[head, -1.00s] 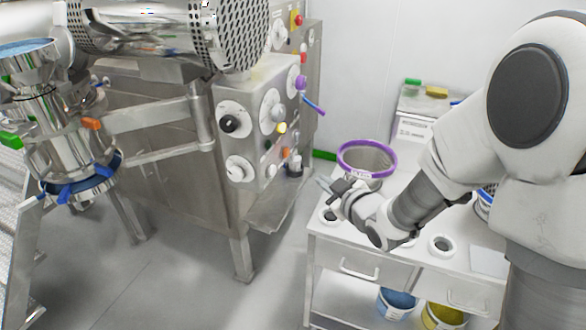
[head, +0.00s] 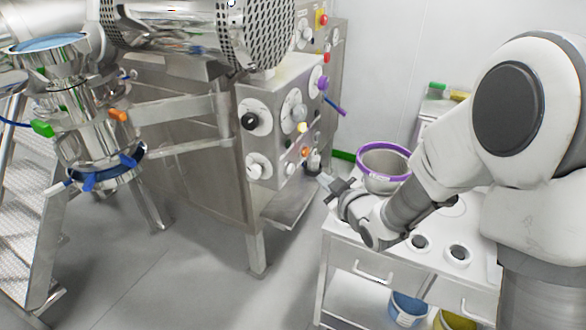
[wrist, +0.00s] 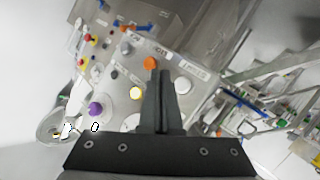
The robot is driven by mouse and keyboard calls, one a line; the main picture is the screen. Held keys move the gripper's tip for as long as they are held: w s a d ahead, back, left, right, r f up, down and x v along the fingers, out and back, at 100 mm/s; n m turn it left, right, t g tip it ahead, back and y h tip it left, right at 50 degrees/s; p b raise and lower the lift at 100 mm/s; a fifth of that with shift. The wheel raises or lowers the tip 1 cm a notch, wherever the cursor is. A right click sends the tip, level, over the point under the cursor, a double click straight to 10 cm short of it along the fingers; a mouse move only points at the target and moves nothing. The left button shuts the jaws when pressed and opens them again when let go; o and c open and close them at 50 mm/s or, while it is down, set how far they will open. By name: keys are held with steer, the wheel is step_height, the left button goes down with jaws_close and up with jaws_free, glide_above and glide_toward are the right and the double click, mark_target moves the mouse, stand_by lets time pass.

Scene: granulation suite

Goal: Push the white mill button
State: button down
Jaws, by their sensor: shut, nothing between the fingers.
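The steel mill's control panel (head: 272,150) is left of centre in the head view, with several knobs and buttons. A small pale button (head: 289,167) sits low on it, left of an orange button (head: 305,152); I take it as the white one. In the wrist view a white round button (wrist: 183,85) shows right of the fingers; I cannot tell surely if it is the same. My gripper (head: 326,181) is shut and empty, in front of and right of the panel, apparently apart from it. In the wrist view its fingers (wrist: 153,72) overlap the panel, just below the orange button.
A yellow button (head: 301,127) and a purple knob (head: 322,83) are higher on the panel. A black knob (head: 249,120) is at its left. A white cart (head: 345,248) with a purple-rimmed pot (head: 384,180) stands under my arm.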

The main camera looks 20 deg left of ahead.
mark_target(291, 169)
steer(key=shift+w+a+b, duration=0.2)
steer(key=shift+a+b, duration=0.35)
steer(key=shift+a, duration=1.8)
steer(key=shift+a, duration=0.1)
steer(key=shift+a+b, duration=0.35)
steer(key=shift+b, duration=0.2)
